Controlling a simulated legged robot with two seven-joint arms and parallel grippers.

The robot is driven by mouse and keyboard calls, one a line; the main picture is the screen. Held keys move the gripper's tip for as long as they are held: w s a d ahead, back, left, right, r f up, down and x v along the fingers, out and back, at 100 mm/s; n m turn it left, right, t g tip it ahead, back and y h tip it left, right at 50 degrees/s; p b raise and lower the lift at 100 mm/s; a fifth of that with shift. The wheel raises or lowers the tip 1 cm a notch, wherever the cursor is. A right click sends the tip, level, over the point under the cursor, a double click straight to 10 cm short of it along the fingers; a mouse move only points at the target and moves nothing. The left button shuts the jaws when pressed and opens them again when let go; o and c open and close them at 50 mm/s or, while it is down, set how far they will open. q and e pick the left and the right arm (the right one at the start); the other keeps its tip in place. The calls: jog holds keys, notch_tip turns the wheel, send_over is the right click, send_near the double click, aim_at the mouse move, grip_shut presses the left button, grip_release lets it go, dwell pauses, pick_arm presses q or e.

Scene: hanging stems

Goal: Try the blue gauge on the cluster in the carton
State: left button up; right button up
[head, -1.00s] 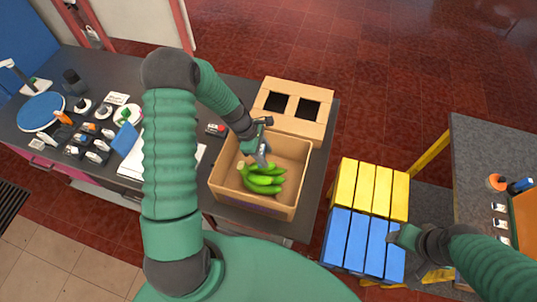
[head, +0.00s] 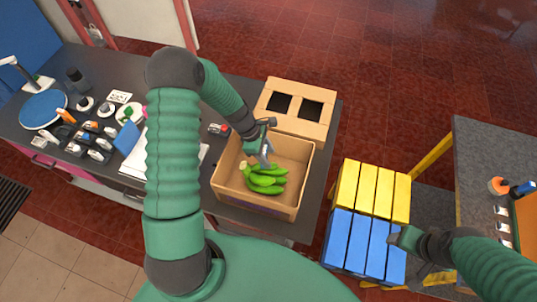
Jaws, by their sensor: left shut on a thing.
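The open cardboard carton (head: 227,197) stands at the right end of the dark counter. A cluster of green bananas (head: 265,180) lies inside it. My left gripper (head: 266,132) reaches over the carton from the left and is shut on a small grey-blue flat piece (head: 266,155), which looks like the gauge. The piece points down just above the upper edge of the cluster; I cannot tell whether they touch. My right gripper (head: 402,238) hangs over the blue slats at lower right; its fingers are too unclear to tell open from shut.
A blue round plate (head: 43,110) and several small tools lie at left on the counter. A yellow and blue slatted crate (head: 374,188) stands right of the counter, near another grey table (head: 485,150).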

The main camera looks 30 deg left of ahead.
pick_arm(q)
jog(key=shift+d+r, duration=0.15)
jog(key=shift+d, duration=0.45)
jog(key=shift+a+f, duration=0.4)
jog(key=shift+a, duration=0.05)
jog(key=shift+b, duration=0.3)
pick_arm(e)
jog(key=shift+d+f, duration=0.15)
jog(key=shift+f, duration=0.05)
pick_arm(q)
jog(key=shift+d+f, duration=0.1)
jog(key=shift+d+f, duration=0.15)
jog(key=shift+d, duration=0.1)
pick_arm(e)
jog(key=shift+d+f, duration=0.3)
jog(key=shift+d, duration=0.1)
pick_arm(q)
jog(key=shift+a+f+b, duration=0.25)
jog(key=shift+f+b, duration=0.1)
jog(key=shift+b, duration=0.05)
pick_arm(e)
jog(key=shift+a+f, duration=0.15)
jog(key=shift+a, duration=0.15)
pick_arm(q)
jog(key=shift+d+f, duration=0.1)
jog(key=shift+f, duration=0.3)
pick_arm(e)
jog(key=shift+d+f, duration=0.15)
jog(key=shift+f, duration=0.15)
